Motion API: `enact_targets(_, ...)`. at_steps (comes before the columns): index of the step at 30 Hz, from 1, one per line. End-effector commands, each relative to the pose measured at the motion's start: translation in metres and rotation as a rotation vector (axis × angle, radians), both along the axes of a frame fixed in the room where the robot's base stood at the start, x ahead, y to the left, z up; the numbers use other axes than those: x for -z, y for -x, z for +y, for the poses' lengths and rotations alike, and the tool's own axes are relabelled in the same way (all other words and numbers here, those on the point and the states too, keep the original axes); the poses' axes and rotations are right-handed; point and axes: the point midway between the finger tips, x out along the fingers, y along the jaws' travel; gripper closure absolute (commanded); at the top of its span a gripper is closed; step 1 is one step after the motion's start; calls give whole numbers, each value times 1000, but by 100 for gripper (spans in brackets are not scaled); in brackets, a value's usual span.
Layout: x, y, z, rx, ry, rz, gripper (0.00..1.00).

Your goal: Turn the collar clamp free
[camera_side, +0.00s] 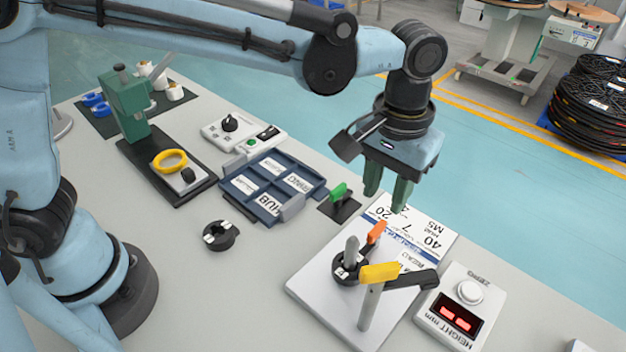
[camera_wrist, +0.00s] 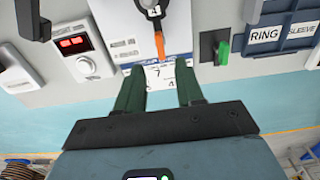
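The collar clamp (camera_side: 345,271) is a dark ring with pale marks around a short grey post on a light plate (camera_side: 318,293). An orange lever (camera_side: 376,232) sticks out from it, tilted up to the right. In the wrist view the lever (camera_wrist: 159,45) hangs down from the collar (camera_wrist: 150,10) at the top edge, where the collar is partly cut off. My gripper (camera_side: 388,198) is above the far side of the plate, its two green fingers pointing down. In the wrist view the fingers (camera_wrist: 160,90) stand apart with nothing between them. They do not touch the lever.
A yellow-tipped post with a black arm (camera_side: 380,272) stands close to the collar. A height readout box (camera_side: 462,290) is at right. A blue labelled tray (camera_side: 240,190), a green-handled block (camera_side: 339,194) and a loose black ring (camera_side: 220,236) lie left. The front table is bare.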

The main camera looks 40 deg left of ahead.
Motion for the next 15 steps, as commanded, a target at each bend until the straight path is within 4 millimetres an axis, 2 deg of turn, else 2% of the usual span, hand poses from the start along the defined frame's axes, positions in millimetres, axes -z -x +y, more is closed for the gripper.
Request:
enact_targets(9, 52, 0, 0, 0, 0, -1, 63)
enact_targets(15, 71, 0, 0, 0, 0, -1, 63)
